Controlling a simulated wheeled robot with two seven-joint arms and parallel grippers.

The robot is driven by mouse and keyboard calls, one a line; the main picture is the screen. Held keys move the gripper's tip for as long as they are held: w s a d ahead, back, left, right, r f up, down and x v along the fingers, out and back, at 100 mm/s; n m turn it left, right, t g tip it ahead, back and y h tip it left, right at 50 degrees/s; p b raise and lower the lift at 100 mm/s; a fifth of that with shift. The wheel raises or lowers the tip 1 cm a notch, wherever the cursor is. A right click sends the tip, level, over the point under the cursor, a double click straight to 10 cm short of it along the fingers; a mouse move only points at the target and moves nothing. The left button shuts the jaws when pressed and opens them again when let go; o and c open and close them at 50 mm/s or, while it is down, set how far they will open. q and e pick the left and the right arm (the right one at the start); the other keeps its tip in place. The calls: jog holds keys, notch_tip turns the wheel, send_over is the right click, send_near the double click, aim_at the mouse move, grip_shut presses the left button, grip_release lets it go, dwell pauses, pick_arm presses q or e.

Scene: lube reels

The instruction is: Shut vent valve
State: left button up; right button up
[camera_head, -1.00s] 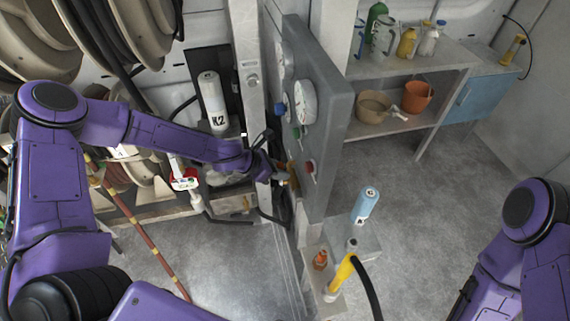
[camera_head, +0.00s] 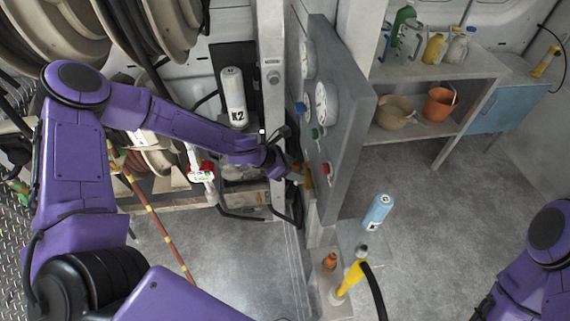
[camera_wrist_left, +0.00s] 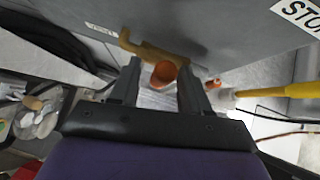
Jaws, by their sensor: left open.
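A brass-yellow valve lever (camera_head: 308,176), which looks like the vent valve, is low on the near face of the grey panel (camera_head: 345,130). In the left wrist view the bent lever (camera_wrist_left: 152,50) lies just ahead of my fingers, with an orange round end (camera_wrist_left: 163,74) between them in the picture. My left gripper (camera_head: 294,177) is open at the lever. In the wrist view its two fingers (camera_wrist_left: 160,88) stand apart on either side of the orange end; I cannot tell whether they touch it. My right gripper is out of frame; only its arm shows at lower right.
The panel carries gauges (camera_head: 326,103), a green knob (camera_head: 316,133) and a red knob (camera_head: 326,168). A white K2 cylinder (camera_head: 233,97) stands left of the post.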

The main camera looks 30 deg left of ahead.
pick_arm(q)
jog(key=v, duration=0.9)
jog(key=shift+s+a+r, duration=0.1)
jog(key=shift+r, duration=0.05)
jog(key=s+a+f+m+y+b, duration=0.3)
jog(key=s+a+f+m+y, duration=0.15)
jog(key=f, duration=0.35)
jog(key=s+a+f+m+y+b, duration=0.3)
jog(key=a+f+m+y, duration=0.15)
jog(key=f+m, duration=0.2)
jog(key=s+d+f+m+g+b, duration=0.3)
jog(key=s+f+m+b, duration=0.5)
jog(key=s+f, duration=1.1)
jog(key=shift+d+f+m+y, duration=0.4)
jog(key=shift+d+f+m, duration=0.1)
jog(key=shift+f+m, duration=0.25)
